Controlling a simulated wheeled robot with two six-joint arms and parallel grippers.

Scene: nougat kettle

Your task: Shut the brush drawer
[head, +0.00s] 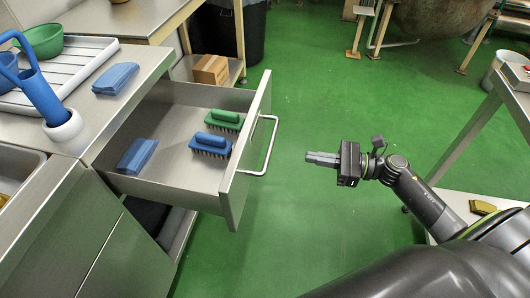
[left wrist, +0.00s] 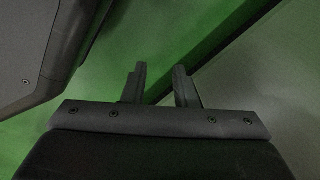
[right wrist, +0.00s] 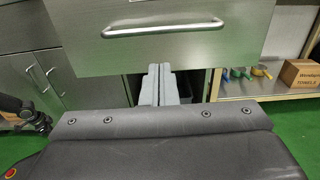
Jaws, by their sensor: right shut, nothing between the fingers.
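The steel brush drawer (head: 238,175) is pulled out from the counter in the head view. Its bar handle (head: 269,150) faces right. Inside lie a green brush (head: 224,119), a blue brush (head: 211,144) and a folded blue cloth (head: 138,156). My right gripper (head: 309,158) is shut and empty, to the right of the handle and apart from it. In the right wrist view the drawer front (right wrist: 190,55) and handle (right wrist: 163,27) are ahead of the shut fingers (right wrist: 159,70). My left gripper (left wrist: 161,75) shows only in the left wrist view, its fingers apart with nothing between them.
The counter (head: 112,112) holds another blue cloth (head: 116,78), a white tray (head: 70,72) and a blue tool in a white holder (head: 62,124). A cardboard box (head: 211,69) sits on a low shelf behind the drawer. Green floor (head: 310,90) right of the drawer is clear.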

